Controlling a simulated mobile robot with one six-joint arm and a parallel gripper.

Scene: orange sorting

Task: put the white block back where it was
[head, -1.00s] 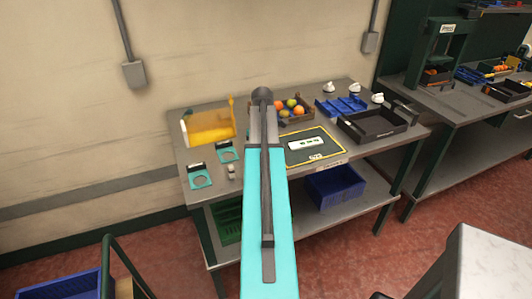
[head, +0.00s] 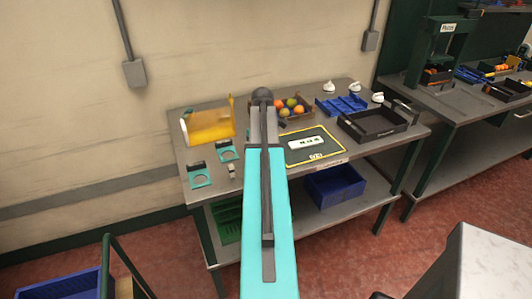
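A white oblong block with dark marks on top (head: 307,143) lies on the dark mat with a yellow border (head: 326,153), on the workbench. A smaller pale grey-white block (head: 232,170) stands near the bench's front left, beside the teal plates with round holes. I cannot tell for certain which of the two the task means. My teal arm reaches up the middle of the head view, over the bench. My gripper does not show; it is out of sight beyond or behind my arm.
The bench (head: 375,153) also holds an amber translucent bin (head: 208,125), a crate of fruit (head: 308,109), a blue tray (head: 342,105), a black tray (head: 378,128), several white knobbed objects and two teal plates (head: 200,177). A blue crate (head: 335,188) sits on the shelf below.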

